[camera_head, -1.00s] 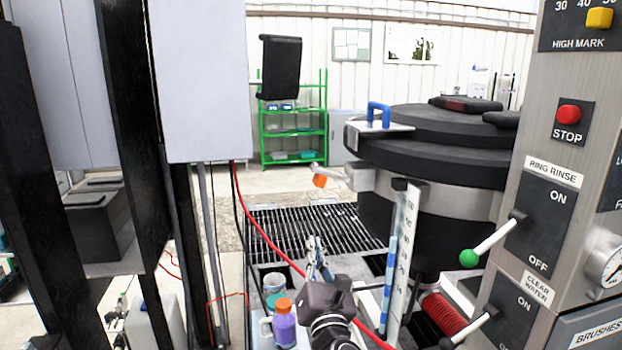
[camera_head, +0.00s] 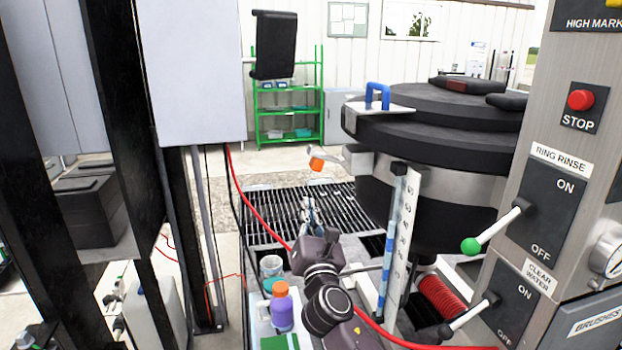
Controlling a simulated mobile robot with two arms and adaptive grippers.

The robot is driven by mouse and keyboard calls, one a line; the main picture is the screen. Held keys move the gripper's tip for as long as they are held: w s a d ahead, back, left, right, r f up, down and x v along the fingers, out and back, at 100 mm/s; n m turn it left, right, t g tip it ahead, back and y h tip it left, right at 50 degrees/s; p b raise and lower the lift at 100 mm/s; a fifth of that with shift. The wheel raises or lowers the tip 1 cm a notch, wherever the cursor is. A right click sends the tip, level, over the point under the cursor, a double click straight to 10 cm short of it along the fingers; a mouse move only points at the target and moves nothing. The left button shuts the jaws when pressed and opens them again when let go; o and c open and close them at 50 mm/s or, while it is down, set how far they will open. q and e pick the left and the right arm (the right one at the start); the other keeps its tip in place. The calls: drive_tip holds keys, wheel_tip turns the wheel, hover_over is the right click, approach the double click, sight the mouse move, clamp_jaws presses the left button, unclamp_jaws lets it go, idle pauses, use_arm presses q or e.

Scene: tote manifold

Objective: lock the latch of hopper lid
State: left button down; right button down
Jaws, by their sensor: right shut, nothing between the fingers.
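The black hopper lid (camera_head: 440,128) lies on top of the round dark hopper (camera_head: 430,207) at the right of the middle. A blue handle (camera_head: 377,95) stands on a pale plate at the lid's left edge. A latch with an orange tip (camera_head: 317,164) sticks out to the left from the hopper's metal band, below the lid's rim. My right gripper (camera_head: 308,207) is shut and empty, below the latch and apart from it, over the floor grate. My left gripper is not in view.
A control panel (camera_head: 560,180) with levers fills the right side. A measuring stick (camera_head: 398,235) stands before the hopper. A red hose (camera_head: 268,223) runs behind my right arm. A purple bottle (camera_head: 282,311) stands lower left. A pale cabinet (camera_head: 195,75) and dark posts fill the left.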

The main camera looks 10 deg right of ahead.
sight(324, 163)
drive_tip(key=w+d+r+p, duration=0.1)
drive_tip(key=w+r+p, duration=0.2)
drive_tip(key=w+r, duration=0.2)
drive_tip(key=shift+d, duration=0.4)
drive_tip(key=shift+f, duration=0.1)
